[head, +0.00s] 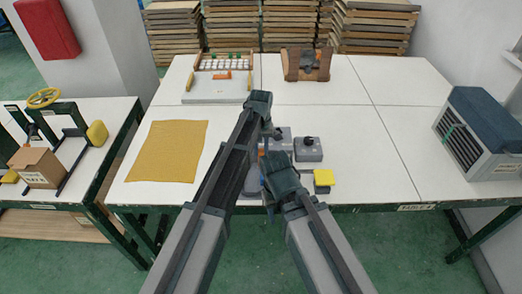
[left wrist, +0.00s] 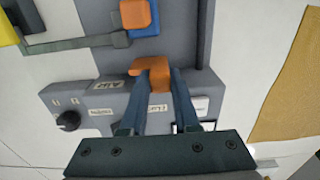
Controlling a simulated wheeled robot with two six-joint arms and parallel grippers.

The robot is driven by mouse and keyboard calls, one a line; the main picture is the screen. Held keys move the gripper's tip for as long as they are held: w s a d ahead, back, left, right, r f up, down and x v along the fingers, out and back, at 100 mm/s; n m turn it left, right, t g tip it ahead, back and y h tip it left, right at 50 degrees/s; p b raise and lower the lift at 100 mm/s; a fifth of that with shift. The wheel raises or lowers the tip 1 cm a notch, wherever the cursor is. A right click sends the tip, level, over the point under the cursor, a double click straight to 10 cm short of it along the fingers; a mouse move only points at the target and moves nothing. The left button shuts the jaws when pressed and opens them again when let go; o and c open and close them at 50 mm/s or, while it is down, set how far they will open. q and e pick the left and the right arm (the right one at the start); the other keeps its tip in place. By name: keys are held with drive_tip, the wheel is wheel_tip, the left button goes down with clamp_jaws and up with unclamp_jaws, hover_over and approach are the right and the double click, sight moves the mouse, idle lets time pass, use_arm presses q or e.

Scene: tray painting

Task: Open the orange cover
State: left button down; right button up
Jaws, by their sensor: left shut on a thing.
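The orange cover (left wrist: 154,70) sits on a grey panel box in the left wrist view, between the tips of my left gripper (left wrist: 158,82). The two fingers converge and are shut on it. In the head view my left gripper (head: 268,130) is over the grey box (head: 308,150) at the table's front middle, and the arm hides the cover there. My right gripper (head: 270,160) is close by, in front of the box; its fingers are too small to tell open from shut.
A black knob (left wrist: 68,120) and a second orange cap (left wrist: 136,14) on a blue part are near the cover. A yellow pad (head: 325,177) is right of the grippers. A mustard sheet (head: 168,152) lies left. The table's right middle is clear; a grey crate-like unit (head: 470,140) stands far right.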

idle(0.5)
use_arm(q)
drive_tip(key=shift+a, duration=2.8)
drive_tip(key=c, duration=0.6)
unclamp_jaws()
drive_tip(key=shift+a, duration=0.15)
drive_tip(key=shift+c, duration=0.2)
wheel_tip(320, 180, up, 14)
drive_tip(key=p, duration=1.4)
